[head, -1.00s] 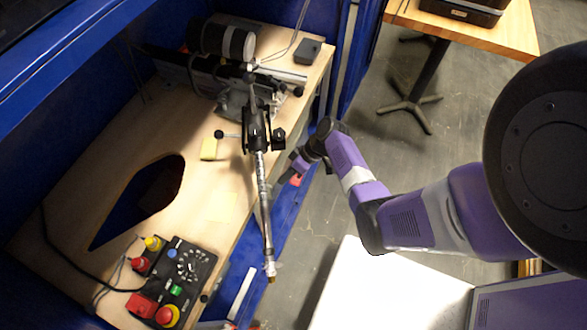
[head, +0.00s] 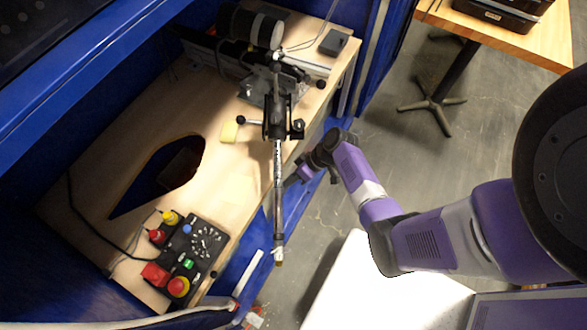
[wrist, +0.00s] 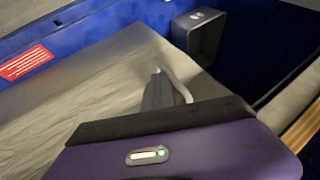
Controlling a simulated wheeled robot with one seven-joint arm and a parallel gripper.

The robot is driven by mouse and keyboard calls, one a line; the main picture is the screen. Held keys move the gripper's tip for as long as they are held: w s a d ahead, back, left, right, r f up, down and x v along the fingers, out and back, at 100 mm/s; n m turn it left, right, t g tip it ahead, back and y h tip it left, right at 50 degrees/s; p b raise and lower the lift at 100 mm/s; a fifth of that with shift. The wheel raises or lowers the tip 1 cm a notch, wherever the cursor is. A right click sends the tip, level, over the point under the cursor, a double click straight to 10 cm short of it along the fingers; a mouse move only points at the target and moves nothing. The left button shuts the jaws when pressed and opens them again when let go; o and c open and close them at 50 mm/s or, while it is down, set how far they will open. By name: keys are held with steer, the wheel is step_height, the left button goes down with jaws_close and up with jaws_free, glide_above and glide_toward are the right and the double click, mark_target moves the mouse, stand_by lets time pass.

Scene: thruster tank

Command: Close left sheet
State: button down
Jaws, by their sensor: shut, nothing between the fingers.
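I cannot clearly make out the left sheet as a separate panel. A blue edge with a pale strip (head: 150,323) shows at the bottom left of the head view and may belong to it. My gripper (head: 290,183) is low beside the front side of the wooden bench, partly hidden behind the metal rod. In the wrist view the grey gripper end (wrist: 157,75) shows beyond my purple wrist. It is shut and holds nothing. A pale curved bar (wrist: 179,86) shows right beside it; I cannot tell whether they touch.
The wooden bench (head: 215,100) carries a control box (head: 188,255) with coloured buttons and a thruster rig (head: 275,110) whose rod (head: 278,200) overhangs the front edge. A blue wall with a red label (wrist: 25,63) and a grey box (wrist: 199,33) shows. Grey floor lies right.

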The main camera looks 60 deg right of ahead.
steer(key=a+p, duration=0.2)
steer(key=a, duration=1.4)
steer(key=shift+s+a, duration=0.2)
steer(key=shift+s, duration=0.1)
